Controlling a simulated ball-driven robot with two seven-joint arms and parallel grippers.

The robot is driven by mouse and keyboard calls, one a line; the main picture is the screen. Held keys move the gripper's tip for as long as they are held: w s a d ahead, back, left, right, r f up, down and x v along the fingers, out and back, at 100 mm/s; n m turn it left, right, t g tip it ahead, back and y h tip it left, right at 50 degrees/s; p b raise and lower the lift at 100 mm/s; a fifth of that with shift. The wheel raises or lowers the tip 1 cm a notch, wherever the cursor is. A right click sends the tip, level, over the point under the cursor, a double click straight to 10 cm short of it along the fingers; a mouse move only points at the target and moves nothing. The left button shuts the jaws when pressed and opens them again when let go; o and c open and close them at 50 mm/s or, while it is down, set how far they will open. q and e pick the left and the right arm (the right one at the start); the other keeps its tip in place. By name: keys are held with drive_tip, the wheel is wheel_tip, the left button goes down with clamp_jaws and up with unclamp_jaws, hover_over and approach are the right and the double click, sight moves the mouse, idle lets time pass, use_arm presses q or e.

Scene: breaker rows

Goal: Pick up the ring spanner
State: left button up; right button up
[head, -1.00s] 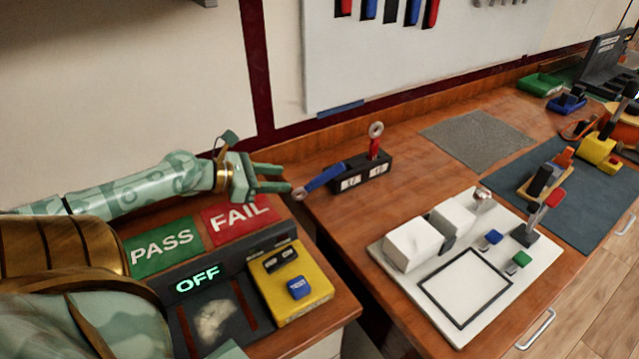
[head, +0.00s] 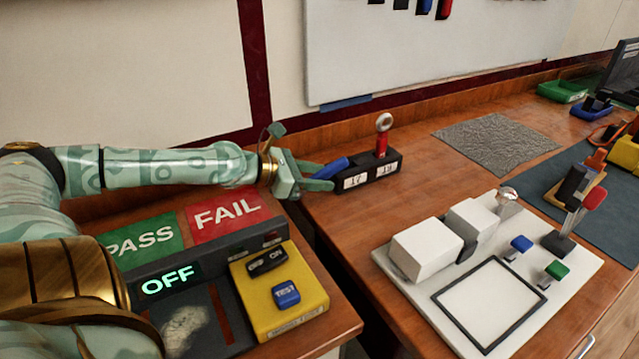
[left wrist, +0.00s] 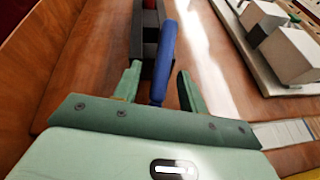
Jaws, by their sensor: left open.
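A spanner with a blue handle (head: 333,168) leans out at a low tilt from the left slot of a black rack (head: 392,168) with white number labels. A spanner with a red handle and a metal ring end (head: 383,124) stands upright in the same rack. My left gripper (head: 324,175) is open at the blue spanner. The blue spanner's ring end is hidden. My right gripper is not in view.
A yellow switch box (head: 280,298) and PASS and FAIL plates (head: 226,211) lie on the near bench, below my left arm. A white board with blocks and switches (head: 395,262) stands to the right. A gap separates the benches. A grey mat (head: 495,140) lies bare behind.

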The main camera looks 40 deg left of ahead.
use_arm(q)
drive_tip(key=shift+r, duration=0.1)
clamp_jaws()
